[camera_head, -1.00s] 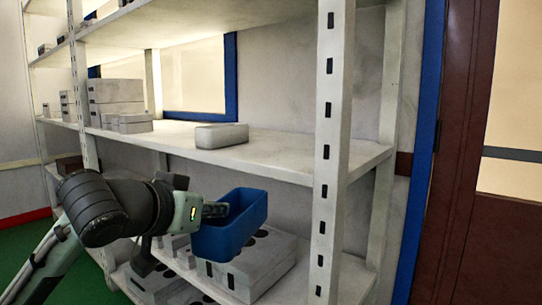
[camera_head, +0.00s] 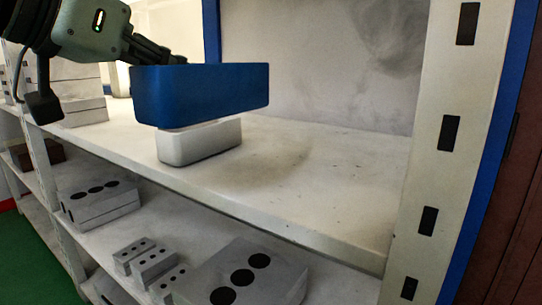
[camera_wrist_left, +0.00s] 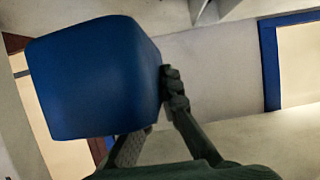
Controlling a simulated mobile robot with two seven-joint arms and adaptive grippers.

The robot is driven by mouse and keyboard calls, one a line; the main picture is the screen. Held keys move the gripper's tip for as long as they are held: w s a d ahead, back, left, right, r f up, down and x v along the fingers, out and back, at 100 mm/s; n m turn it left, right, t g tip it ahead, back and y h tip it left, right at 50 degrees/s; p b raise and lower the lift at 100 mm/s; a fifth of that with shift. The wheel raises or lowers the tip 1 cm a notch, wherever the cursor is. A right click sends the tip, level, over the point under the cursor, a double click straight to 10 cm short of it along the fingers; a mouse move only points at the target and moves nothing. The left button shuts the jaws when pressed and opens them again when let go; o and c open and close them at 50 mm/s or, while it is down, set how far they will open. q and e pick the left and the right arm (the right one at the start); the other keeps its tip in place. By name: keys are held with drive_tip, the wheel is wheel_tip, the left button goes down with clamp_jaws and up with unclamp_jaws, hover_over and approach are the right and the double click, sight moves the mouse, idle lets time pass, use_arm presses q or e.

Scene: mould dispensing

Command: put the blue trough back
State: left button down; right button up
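The blue trough (camera_head: 200,97) is in my left gripper (camera_head: 168,58), above the middle shelf (camera_head: 290,180). My left arm comes in from the upper left and the fingers are at the trough's far left edge. In the head view the trough overlaps the top of a pale grey trough (camera_head: 198,143) on the shelf; I cannot tell whether they touch. In the left wrist view the blue trough (camera_wrist_left: 92,78) fills the left half. One finger of the left gripper (camera_wrist_left: 150,118) shows along its right side and the other is partly hidden by it. My right gripper is not in view.
The shelf is bare to the right of the grey trough, up to the white upright post (camera_head: 440,150). Grey blocks (camera_head: 75,100) stand at the shelf's left. The lower shelf holds several grey moulds with black holes (camera_head: 245,275).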

use_arm(q)
drive_tip(key=w+d+f, duration=0.2)
drive_tip(key=d, duration=0.1)
drive_tip(key=w+d+f, duration=0.2)
drive_tip(key=d, duration=0.1)
drive_tip(key=w+d+f, duration=0.2)
drive_tip(key=w, duration=0.1)
drive_tip(key=shift+d+f, duration=0.3)
drive_tip(key=shift+d, duration=0.1)
drive_tip(key=shift+w+d+f, duration=0.1)
drive_tip(key=shift+w+f, duration=0.05)
drive_tip(key=shift+f, duration=2.1)
drive_tip(key=c, duration=1.7)
unclamp_jaws()
drive_tip(key=shift+r, duration=0.2)
drive_tip(key=v, duration=1.2)
